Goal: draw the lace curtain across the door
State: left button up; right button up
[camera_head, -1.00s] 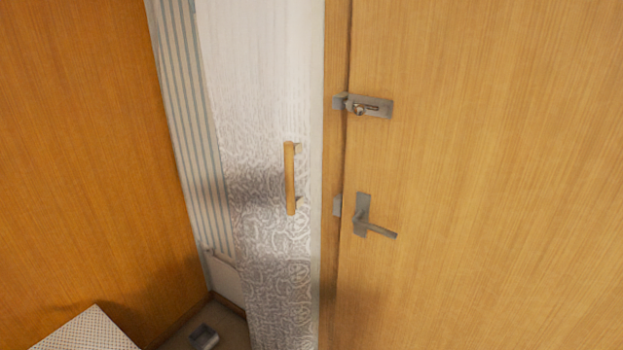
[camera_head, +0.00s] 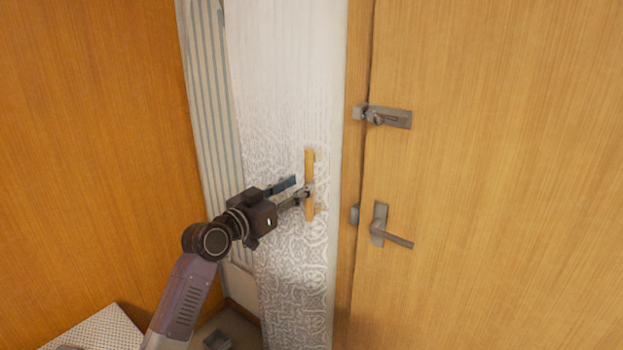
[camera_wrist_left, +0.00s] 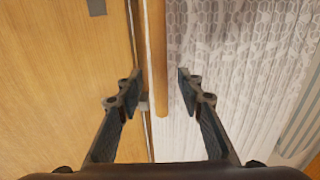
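The white lace curtain (camera_head: 290,245) hangs narrow and upright just left of the closed wooden door (camera_head: 500,200). A light wooden pull handle (camera_head: 310,163) stands vertically near the curtain's right edge; the handle also shows in the left wrist view (camera_wrist_left: 157,55). My left gripper (camera_head: 301,186) is at the handle's middle. In the left wrist view my left gripper (camera_wrist_left: 160,75) has its fingers apart, one on each side of the handle, with gaps visible. Whether a finger touches it, I cannot tell. My right gripper is not in view.
The door carries a sliding latch (camera_head: 388,117) and a lever handle (camera_head: 394,237) that stick out. A striped cloth (camera_head: 212,110) hangs left of the lace. A wooden wall (camera_head: 90,150) and a dotted light surface (camera_head: 98,330) are at the left.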

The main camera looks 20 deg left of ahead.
aim_at(306, 182)
pick_arm(q)
jog(key=shift+p+x, duration=0.45)
jog(key=shift+x, duration=2.05)
grip_shut()
